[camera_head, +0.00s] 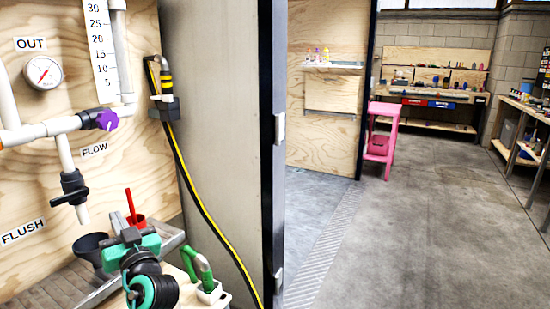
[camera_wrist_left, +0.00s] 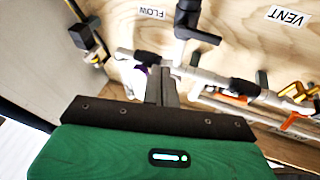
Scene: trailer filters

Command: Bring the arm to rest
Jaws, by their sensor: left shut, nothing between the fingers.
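My right gripper is in neither view.
A black funnel (camera_head: 90,246) and a red item (camera_head: 133,208) are near the left gripper. The panel carries a gauge (camera_head: 42,72), a purple valve handle (camera_head: 106,119) and a black flush valve (camera_head: 73,188). A yellow-black hose (camera_head: 198,198) hangs right. The floor (camera_head: 430,210) beyond is open.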

